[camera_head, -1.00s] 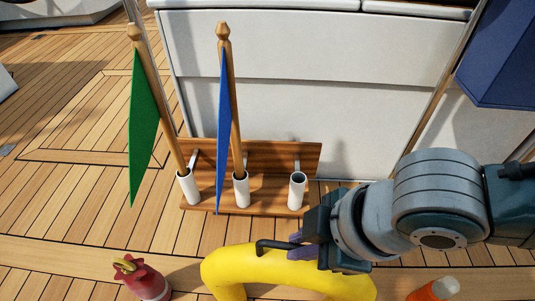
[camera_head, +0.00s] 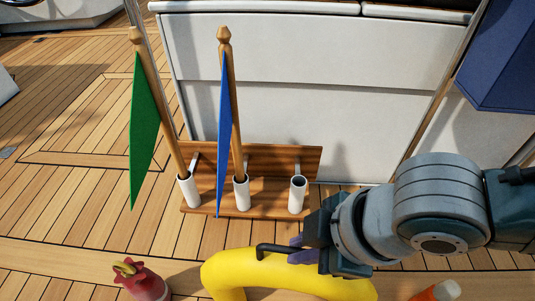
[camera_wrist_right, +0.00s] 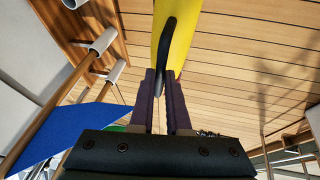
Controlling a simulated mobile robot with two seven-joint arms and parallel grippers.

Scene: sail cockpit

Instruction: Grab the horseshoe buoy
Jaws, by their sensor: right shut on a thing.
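The yellow horseshoe buoy (camera_head: 237,274) is at the bottom of the head view, its lower part cut off by the frame edge. A black handle (camera_head: 272,248) rises from its top. My right gripper (camera_head: 297,248) comes in from the right and is shut on this handle. In the right wrist view, the purple fingers (camera_wrist_right: 160,88) close on either side of the black handle (camera_wrist_right: 165,45), with the yellow buoy (camera_wrist_right: 180,40) beyond. My left gripper is not in view.
A wooden rack (camera_head: 275,160) with white tube holders stands ahead, bearing a green flag (camera_head: 144,135) and a blue flag (camera_head: 223,135); the right tube (camera_head: 298,197) is empty. A red object (camera_head: 142,280) and an orange-and-white one (camera_head: 437,291) are at the bottom edge. Open deck lies left.

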